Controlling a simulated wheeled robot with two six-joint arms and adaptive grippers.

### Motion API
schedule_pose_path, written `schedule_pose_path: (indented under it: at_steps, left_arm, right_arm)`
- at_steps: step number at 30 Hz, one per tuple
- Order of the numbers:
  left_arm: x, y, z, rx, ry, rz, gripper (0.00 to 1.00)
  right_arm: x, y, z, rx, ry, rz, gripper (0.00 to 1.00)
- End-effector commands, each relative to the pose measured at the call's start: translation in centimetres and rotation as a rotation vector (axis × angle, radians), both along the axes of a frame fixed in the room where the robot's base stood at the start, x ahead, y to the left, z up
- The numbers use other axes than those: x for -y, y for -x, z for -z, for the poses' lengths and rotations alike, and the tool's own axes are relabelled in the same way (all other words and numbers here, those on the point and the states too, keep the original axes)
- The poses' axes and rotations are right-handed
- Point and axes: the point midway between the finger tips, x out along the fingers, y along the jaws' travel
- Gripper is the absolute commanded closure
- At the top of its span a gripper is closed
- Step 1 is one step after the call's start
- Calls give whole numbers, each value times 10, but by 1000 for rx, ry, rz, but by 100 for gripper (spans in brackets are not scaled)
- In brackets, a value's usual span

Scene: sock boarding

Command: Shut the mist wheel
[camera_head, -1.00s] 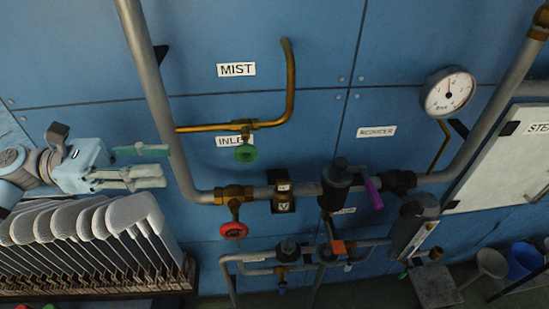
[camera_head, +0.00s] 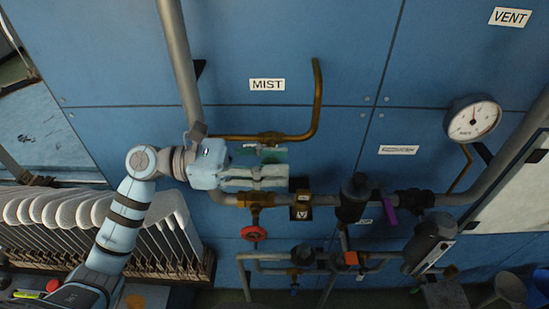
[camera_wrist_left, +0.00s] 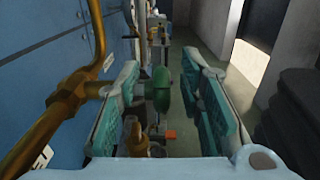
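The green mist wheel (camera_wrist_left: 161,90) shows in the left wrist view, between the two teal-padded fingers of my left gripper (camera_wrist_left: 162,100). The fingers stand apart, with visible gaps on both sides of the wheel. In the head view my left gripper (camera_head: 268,165) reaches in from the left, just below the brass mist pipe (camera_head: 240,137). Its fingers are spread, one above the other, and they mostly hide the wheel. The MIST label (camera_head: 267,85) is on the blue panel above. My right gripper is not in view.
A red wheel (camera_head: 253,233) hangs below the grey pipe, close under the gripper. A black valve with a purple lever (camera_head: 390,202) and a gauge (camera_head: 472,120) are to the right. A rack of white sock forms (camera_head: 60,212) is below my left arm.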

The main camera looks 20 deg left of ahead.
Motion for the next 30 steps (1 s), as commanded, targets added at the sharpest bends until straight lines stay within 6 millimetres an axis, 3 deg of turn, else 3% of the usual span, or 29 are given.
schedule_pose_path:
  at_steps: [4, 10, 14, 20, 30]
  left_arm:
    - [0, 0, 1, 0, -1, 0, 67]
    - [-1, 0, 1, 0, -1, -1, 99]
    - [6, 0, 0, 2, 4, 0, 100]
    - [0, 0, 0, -3, -17, 0, 100]
    - [-1, 0, -4, -40, -173, -3, 100]
  right_arm:
    - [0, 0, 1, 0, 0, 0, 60]
    - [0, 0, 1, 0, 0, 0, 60]
    - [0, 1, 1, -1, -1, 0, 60]
    - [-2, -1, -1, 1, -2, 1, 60]
    - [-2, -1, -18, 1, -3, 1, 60]
